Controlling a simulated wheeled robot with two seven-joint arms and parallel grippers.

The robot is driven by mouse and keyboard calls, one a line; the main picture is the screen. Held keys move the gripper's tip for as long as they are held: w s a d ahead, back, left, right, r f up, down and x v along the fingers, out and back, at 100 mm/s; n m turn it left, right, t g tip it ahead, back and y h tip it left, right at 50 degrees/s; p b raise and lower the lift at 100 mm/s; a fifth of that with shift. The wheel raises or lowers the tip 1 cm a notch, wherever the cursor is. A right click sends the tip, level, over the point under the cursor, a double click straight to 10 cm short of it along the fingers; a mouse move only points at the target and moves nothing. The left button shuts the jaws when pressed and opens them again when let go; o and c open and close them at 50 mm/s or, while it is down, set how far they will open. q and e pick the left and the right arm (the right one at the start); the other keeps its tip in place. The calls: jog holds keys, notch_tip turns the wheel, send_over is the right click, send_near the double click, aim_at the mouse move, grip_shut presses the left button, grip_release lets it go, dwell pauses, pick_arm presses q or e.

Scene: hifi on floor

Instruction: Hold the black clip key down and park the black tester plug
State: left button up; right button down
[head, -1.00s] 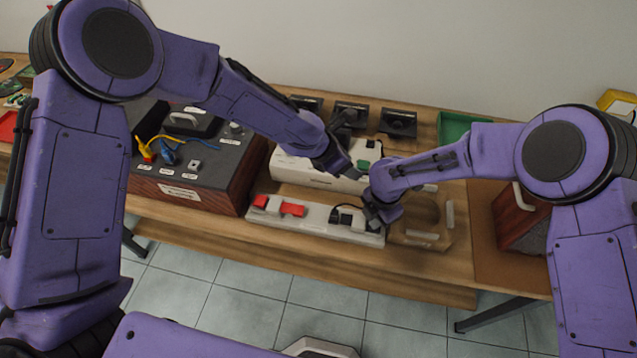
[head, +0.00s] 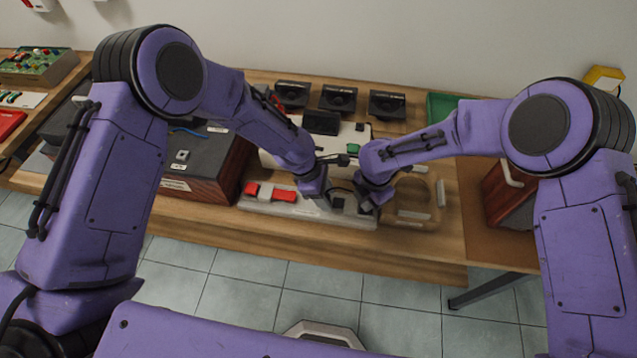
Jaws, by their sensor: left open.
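A white box (head: 281,160) stands on the bench with a green key (head: 354,149) and a small black key (head: 360,127) on its top. In front of it lies a white strip (head: 300,209) with red parts (head: 270,192) at its left and black parts (head: 338,203) at its right. I cannot tell which black part is the tester plug. My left gripper (head: 316,197) is open, low over the strip's middle. My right gripper (head: 368,200) is at the strip's right end, by the black parts; its jaws are too small and dark to read. My grippers hide part of the strip.
A dark-topped wooden box (head: 205,160) stands left, partly behind my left arm. Several black units (head: 338,98) line the back. A wooden fixture (head: 415,200) lies right of the strip, and a red-brown case (head: 505,195) stands farther right. The front bench edge is clear.

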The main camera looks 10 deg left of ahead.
pick_arm(q)
jog(key=shift+d+f, duration=0.15)
jog(key=shift+f, duration=0.1)
grip_shut()
jog(key=c, duration=0.6)
grip_release()
grip_shut()
jog(key=shift+r, duration=0.55)
